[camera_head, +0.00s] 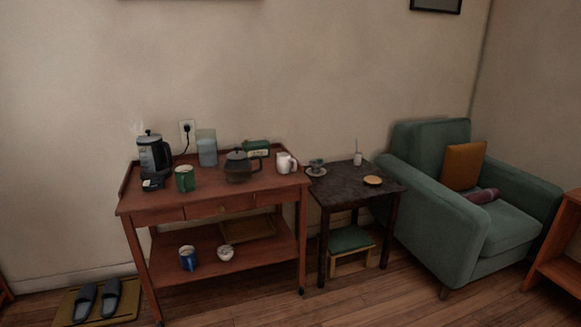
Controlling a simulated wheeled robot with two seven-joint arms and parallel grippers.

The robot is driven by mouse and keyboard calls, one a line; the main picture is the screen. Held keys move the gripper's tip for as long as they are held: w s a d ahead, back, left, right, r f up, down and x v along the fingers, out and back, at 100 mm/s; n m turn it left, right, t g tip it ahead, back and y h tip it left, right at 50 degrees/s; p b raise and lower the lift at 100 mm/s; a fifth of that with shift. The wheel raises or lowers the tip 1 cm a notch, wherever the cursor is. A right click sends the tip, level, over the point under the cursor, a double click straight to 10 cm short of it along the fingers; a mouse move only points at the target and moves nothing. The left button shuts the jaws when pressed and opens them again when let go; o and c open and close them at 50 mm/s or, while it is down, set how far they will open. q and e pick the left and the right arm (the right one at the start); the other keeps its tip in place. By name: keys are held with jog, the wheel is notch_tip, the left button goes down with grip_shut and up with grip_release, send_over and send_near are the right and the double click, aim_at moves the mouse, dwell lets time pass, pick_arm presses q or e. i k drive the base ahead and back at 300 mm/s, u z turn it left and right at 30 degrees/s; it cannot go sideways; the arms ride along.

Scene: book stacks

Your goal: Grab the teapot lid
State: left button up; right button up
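A dark teapot (239,170) stands on the top of a reddish wooden cart (214,203), right of the middle. Its dark lid (237,154) with a small knob sits on the teapot. Neither of my grippers shows in the head view, so whether they are open or shut is hidden.
Near the teapot are a green mug (185,179), a white mug (286,163), a green box (256,149), a clear container (207,150) and an electric kettle (154,156). A dark side table (345,186) and green armchair (430,170) stand right. Floor (370,303) in front is clear.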

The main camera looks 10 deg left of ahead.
aim_at(236, 155)
jog(key=z, duration=0.25)
jog(key=i, duration=1.3)
jog(key=u, duration=1.05)
jog(key=i, duration=1.05)
jog(key=u, duration=1.2)
